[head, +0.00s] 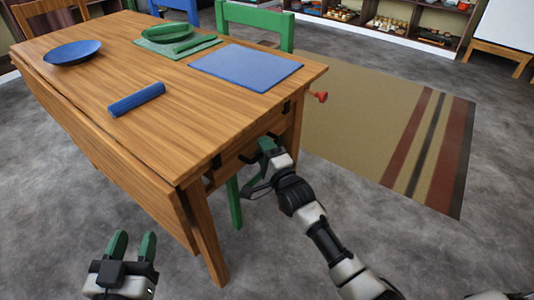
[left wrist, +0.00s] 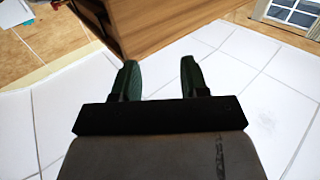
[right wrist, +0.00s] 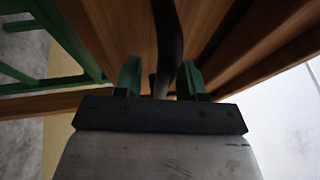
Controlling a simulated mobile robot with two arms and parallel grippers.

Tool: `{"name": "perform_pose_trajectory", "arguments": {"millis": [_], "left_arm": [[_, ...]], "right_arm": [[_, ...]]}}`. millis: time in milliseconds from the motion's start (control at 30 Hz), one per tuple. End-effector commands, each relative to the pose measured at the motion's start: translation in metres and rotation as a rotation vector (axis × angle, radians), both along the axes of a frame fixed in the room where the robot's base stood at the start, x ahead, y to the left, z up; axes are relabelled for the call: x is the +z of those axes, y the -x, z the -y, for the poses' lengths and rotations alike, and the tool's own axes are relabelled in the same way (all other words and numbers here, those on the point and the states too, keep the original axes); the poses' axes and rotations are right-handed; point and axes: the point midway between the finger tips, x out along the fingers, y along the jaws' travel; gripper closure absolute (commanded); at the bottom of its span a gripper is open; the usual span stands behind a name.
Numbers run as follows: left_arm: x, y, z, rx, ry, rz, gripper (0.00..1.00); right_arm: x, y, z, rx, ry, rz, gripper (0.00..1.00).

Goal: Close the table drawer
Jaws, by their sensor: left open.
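The wooden table (head: 130,60) stands at the upper left, its short end toward my right arm. The drawer front (head: 232,168) appears under the tabletop at that end; how far it is out is hard to tell. My right gripper (head: 265,150) is at this end. In the right wrist view, a dark curved handle (right wrist: 168,40) passes between the spread fingers of my right gripper (right wrist: 160,78), nearer the right finger. My left gripper (head: 133,245) is open and empty, low in front of the table. It also shows in the left wrist view (left wrist: 158,80).
A blue plate (head: 72,52), blue roll (head: 137,99), blue mat (head: 247,67) and green plate (head: 170,34) lie on the tabletop. A green chair (head: 256,17) stands behind. A red knob (head: 322,96) sticks out at the table's right side. A striped rug (head: 385,125) lies right; grey floor is clear in front.

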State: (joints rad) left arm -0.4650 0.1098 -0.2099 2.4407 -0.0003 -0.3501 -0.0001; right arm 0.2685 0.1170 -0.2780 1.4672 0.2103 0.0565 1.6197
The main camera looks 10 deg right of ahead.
Motion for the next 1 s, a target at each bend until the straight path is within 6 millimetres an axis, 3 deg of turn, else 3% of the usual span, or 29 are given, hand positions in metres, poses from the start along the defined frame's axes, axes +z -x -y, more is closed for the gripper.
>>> {"name": "perform_pose_trajectory", "arguments": {"millis": [167,700,1000], "left_arm": [[-0.011,0.002,-0.003,0.006,-0.022,-0.086,0.56],[-0.066,0.03,-0.021,0.036,-0.135,-0.552,0.56],[-0.073,0.035,-0.023,0.04,-0.148,-0.607,0.56]], "right_arm": [[-0.002,0.013,0.004,0.0,0.001,-0.002,0.6],[-0.017,0.092,0.024,0.0,0.001,-0.002,0.6],[-0.019,0.102,0.027,0.001,0.0,0.001,0.6]]}}
